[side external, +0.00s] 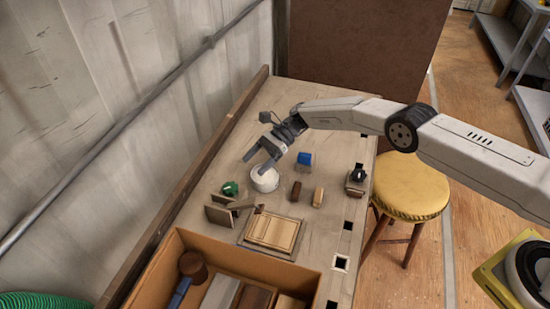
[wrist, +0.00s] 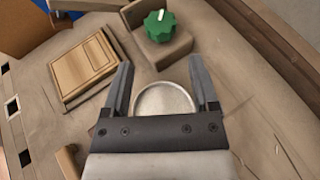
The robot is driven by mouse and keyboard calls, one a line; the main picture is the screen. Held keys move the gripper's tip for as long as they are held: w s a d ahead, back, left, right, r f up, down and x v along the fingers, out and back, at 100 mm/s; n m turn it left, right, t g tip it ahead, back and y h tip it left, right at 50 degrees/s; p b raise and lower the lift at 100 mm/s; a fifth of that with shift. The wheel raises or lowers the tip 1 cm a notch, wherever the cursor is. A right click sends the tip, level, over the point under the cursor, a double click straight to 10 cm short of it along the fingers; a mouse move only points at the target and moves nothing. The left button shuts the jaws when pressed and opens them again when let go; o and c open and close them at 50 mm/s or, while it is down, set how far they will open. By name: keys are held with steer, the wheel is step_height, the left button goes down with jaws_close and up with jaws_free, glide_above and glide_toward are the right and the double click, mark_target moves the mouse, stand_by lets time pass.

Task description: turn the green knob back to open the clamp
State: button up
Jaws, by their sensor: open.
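The green knob (side external: 230,188) sits by the wooden clamp (side external: 222,215) toward the left side of the bench. In the wrist view the knob (wrist: 160,26) has a lobed rim and a white mark on top, and stands ahead of my fingertips. My gripper (wrist: 160,68) is open, with nothing between its fingers at the tips. In the side view my gripper (side external: 260,160) hangs near a white round container (side external: 265,179), which shows between and below the fingers in the wrist view (wrist: 164,100). I cannot tell whether they touch it.
A wooden board (side external: 272,233) lies beside the clamp. A cardboard box (side external: 165,268) with several items fills the near end. A yellow stool (side external: 412,187) stands beside the bench.

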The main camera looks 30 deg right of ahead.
mark_target(233, 188)
steer(key=shift+o, duration=0.8)
steer(key=shift+s+a+n+h, duration=0.45)
steer(key=shift+a+n+h, duration=0.15)
steer(key=shift+a+h, duration=0.1)
steer(key=a+n+h, duration=0.1)
steer(key=s+a+n+g+h, duration=0.1)
steer(key=h, duration=0.1)
steer(key=shift+s+a, duration=0.15)
steer(key=shift+s, duration=0.1)
steer(key=n+h, duration=0.1)
steer(key=a+n+h, duration=0.1)
steer(key=s+n+h, duration=0.1)
steer(key=shift+a+r+t+h, duration=0.25)
steer(key=shift+a+t+h, duration=0.05)
steer(key=shift+a, duration=0.05)
steer(key=shift+a+r+n+h, duration=0.25)
steer(key=shift+n+h, duration=0.15)
steer(key=shift+n, duration=0.1)
steer(key=a+r+n+t+h, duration=0.2)
steer(key=r+n+t+h, duration=0.1)
steer(key=shift+w+a+n+h, duration=0.1)
steer(key=shift+a+n+h, duration=0.1)
steer(key=shift+n+h, duration=0.1)
steer(key=shift+w+a+r+n+t+h, duration=0.1)
steer(key=shift+a+r+n+t+h, duration=0.1)
steer(key=shift+r+n+t, duration=0.15)
steer(key=shift+w+a+r+n+t+h, duration=0.15)
steer(key=shift+r+n+h, duration=0.1)
steer(key=shift+r, duration=0.15)
steer(key=shift+f, duration=0.1)
